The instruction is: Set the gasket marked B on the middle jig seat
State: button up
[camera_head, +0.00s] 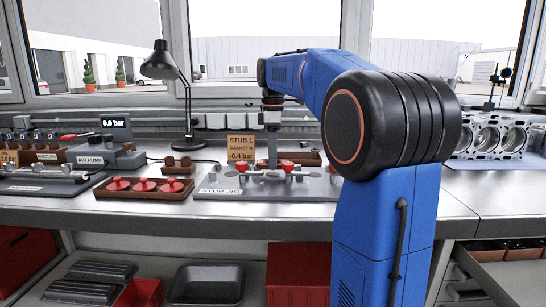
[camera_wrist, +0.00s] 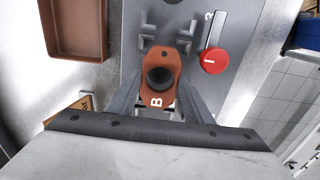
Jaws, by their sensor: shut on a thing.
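The gasket marked B (camera_wrist: 150,88) is an orange-brown plate with a large dark hole and a small one. My gripper (camera_wrist: 158,98) is shut on it, a finger on each side, in the wrist view. The grey stub jig (camera_head: 215,192) is on the bench; in the wrist view its plate (camera_wrist: 227,20) lies beyond the gasket. Grey corner brackets (camera_wrist: 147,37) show just past the gasket, beside a red knob (camera_wrist: 211,61) and a mark "2". I cannot tell the gasket's height above the plate. In the head view my arm hides the jig's right end.
A sign (camera_head: 241,147) reading "STUB 1, GASKET M, -0.4 bar" stands behind the jig. An empty-looking brown tray (camera_wrist: 76,53) lies left of it in the wrist view. A brown holder with red-knobbed parts (camera_head: 144,188), a black lamp (camera_head: 160,65) and an air pump (camera_head: 91,160) are further left.

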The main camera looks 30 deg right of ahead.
jog(key=shift+f, duration=1.3)
dwell(1.6)
jog(key=o, duration=1.1)
jog(key=shift+r, duration=0.1)
jog(key=shift+r, duration=3.65)
